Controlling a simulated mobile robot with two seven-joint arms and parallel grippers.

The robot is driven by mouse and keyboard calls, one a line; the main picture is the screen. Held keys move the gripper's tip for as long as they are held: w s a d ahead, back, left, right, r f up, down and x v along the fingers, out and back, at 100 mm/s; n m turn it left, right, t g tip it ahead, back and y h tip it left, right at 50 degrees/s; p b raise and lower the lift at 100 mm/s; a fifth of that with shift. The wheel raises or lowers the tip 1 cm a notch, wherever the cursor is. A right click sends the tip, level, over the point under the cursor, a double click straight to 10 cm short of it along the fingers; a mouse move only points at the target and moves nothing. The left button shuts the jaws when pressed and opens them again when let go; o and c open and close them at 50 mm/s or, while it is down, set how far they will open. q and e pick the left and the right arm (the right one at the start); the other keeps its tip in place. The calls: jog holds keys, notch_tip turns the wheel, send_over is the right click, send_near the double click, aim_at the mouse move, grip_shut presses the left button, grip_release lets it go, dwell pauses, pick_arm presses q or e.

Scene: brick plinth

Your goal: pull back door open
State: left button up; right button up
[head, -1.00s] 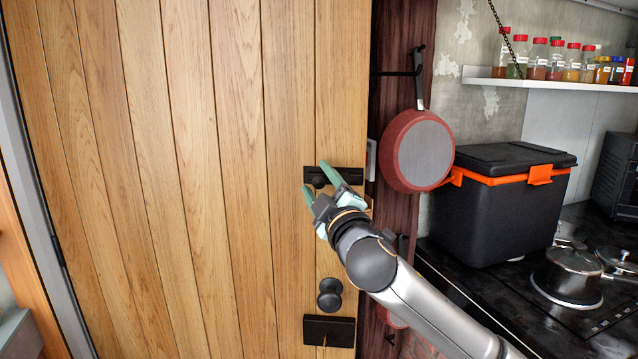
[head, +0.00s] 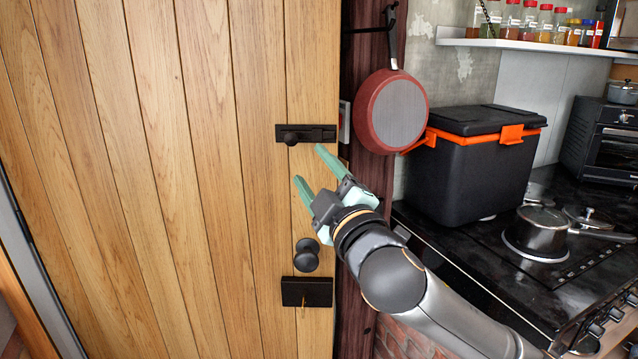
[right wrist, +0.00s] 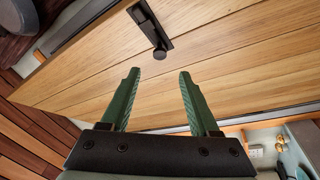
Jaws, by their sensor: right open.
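The wooden plank door (head: 180,150) fills the left half of the head view and looks closed against its dark frame. Near its right edge are a black slide bolt (head: 306,134) with a small knob, a round black knob (head: 307,255) and a black lock plate (head: 306,291) with a key. My right gripper (head: 310,166) is open and empty, its green fingers just below the bolt and above the round knob. In the right wrist view, the bolt (right wrist: 150,24) lies beyond the open fingers (right wrist: 157,90), apart from them. My left gripper is not in view.
A red pan (head: 391,110) hangs on the post right of the door. A black cooler box (head: 470,160) and a pot (head: 536,232) stand on the black counter. A shelf (head: 540,43) holds several spice jars.

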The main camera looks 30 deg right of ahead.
jog(key=shift+v, duration=0.85)
